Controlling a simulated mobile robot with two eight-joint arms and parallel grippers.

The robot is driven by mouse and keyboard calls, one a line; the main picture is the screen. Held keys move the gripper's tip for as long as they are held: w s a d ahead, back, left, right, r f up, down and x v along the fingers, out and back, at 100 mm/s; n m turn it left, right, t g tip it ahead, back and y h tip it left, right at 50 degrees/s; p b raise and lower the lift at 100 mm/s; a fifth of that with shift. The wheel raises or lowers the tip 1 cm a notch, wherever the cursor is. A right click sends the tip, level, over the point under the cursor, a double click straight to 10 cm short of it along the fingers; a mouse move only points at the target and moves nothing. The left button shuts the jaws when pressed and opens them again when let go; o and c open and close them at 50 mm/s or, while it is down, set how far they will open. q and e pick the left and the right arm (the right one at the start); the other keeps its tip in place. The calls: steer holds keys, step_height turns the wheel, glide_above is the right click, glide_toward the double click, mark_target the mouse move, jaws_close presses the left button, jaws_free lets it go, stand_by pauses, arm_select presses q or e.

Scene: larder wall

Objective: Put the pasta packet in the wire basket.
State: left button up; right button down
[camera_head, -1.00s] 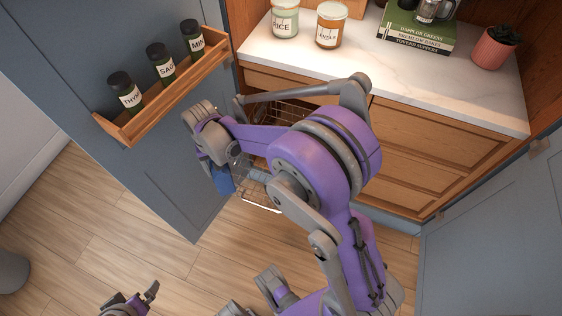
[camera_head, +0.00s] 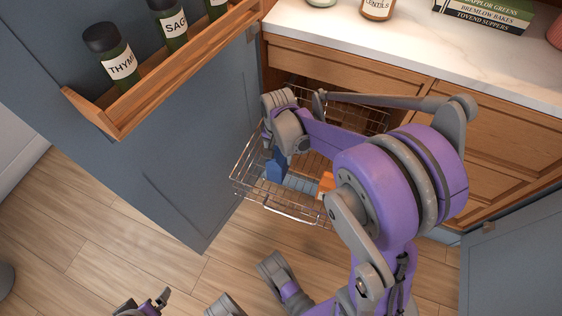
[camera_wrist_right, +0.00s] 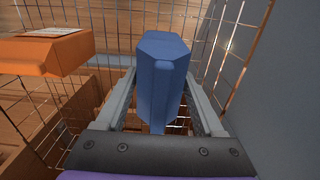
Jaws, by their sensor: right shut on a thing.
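The pasta packet appears to be the blue block (camera_head: 276,166), which also shows upright in the right wrist view (camera_wrist_right: 163,80). My right gripper (camera_head: 283,152) is shut on it, with one finger on each side. The wire basket (camera_head: 246,168) is pulled out from the cabinet. The packet is at its left part, and in the wrist view wire mesh stands around it. I cannot tell whether it touches the basket floor. My left gripper (camera_head: 146,303) is at the bottom edge, its fingers apart, with nothing seen between them.
An orange box (camera_wrist_right: 45,53) is inside the basket, left of the packet in the wrist view. A blue-grey door (camera_head: 190,150) with a wooden spice rack (camera_head: 170,75) stands close on the left. The marble counter (camera_head: 400,45) is above and behind.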

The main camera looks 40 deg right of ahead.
steer(key=shift+f+b, duration=0.6)
steer(key=shift+f, duration=1.4)
steer(key=shift+f, duration=0.2)
jaws_free()
steer(key=shift+r, duration=0.1)
